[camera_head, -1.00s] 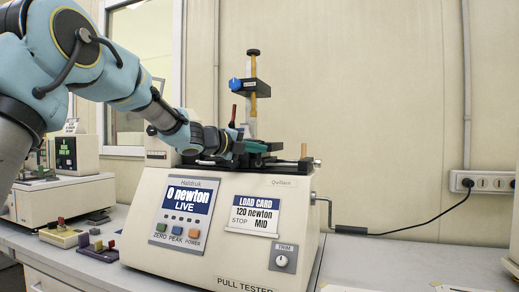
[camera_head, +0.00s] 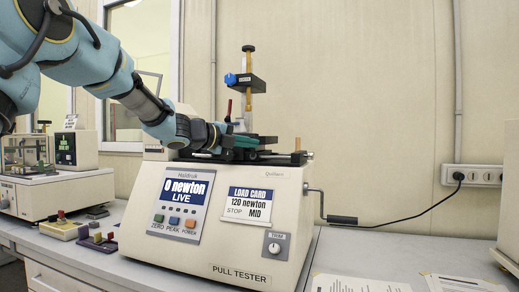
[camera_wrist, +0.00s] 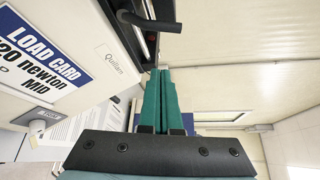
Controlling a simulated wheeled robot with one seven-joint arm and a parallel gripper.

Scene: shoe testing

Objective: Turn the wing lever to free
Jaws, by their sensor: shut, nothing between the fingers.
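My gripper (camera_head: 264,140) has teal fingers and reaches over the top of the pull tester (camera_head: 222,240) from the left, pointing right. In the wrist view the gripper (camera_wrist: 160,72) is shut, its two fingers side by side with nothing between them. A bent black lever (camera_wrist: 146,22) lies beyond the fingertips, over the tester's top edge, with a visible gap. I cannot tell for sure that it is the wing lever. In the head view my arm and gripper cover much of the tester's top, and no wing lever can be made out there.
A mast with a blue knob (camera_head: 231,80) and a red-handled part (camera_head: 229,108) rise behind my gripper. A crank handle (camera_head: 342,219) sticks out at the tester's right. A wall socket (camera_head: 472,177), papers and another machine (camera_head: 50,186) lie around. Air right of the mast is clear.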

